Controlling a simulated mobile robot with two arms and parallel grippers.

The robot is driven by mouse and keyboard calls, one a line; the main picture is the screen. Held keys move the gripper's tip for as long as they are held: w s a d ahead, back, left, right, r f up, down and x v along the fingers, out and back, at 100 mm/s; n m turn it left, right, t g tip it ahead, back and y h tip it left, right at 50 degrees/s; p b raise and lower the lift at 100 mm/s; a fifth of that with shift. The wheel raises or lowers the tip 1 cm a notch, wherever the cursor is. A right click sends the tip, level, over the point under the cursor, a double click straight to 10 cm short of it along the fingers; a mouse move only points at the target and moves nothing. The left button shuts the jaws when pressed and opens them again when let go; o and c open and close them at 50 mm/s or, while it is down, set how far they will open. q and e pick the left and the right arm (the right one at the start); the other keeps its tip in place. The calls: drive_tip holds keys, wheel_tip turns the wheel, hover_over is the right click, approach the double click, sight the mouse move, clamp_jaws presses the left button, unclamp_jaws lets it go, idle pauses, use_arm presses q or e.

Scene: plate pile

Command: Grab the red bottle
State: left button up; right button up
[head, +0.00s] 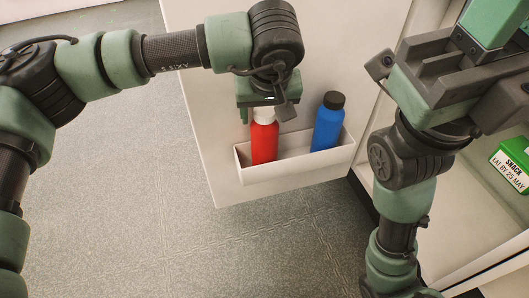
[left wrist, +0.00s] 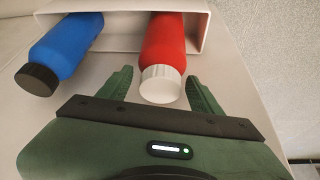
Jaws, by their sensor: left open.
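The red bottle (head: 264,140) with a white cap stands in a white door bin (head: 300,168). The red bottle (left wrist: 164,42) also shows in the left wrist view, its cap towards me. My left gripper (left wrist: 160,74) is open, with one green finger on each side of the bottle near its cap. The fingers look apart from the bottle. In the head view my left gripper (head: 268,101) is above the bottle and overlaps its cap. My right gripper (head: 440,85) is at the upper right, away from the bottles; its jaw gap is not clear.
A blue bottle (head: 327,122) with a black cap stands in the same bin, right of the red one. The bin is on a white door panel (head: 235,190). A green snack box (head: 513,163) sits on a shelf at the right. Grey floor (head: 130,200) is clear.

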use_arm(q)
drive_tip(key=b+x, duration=0.1)
drive_tip(key=x, duration=0.2)
clamp_jaws()
drive_tip(key=shift+r, duration=0.1)
drive_tip(key=shift+r, duration=0.15)
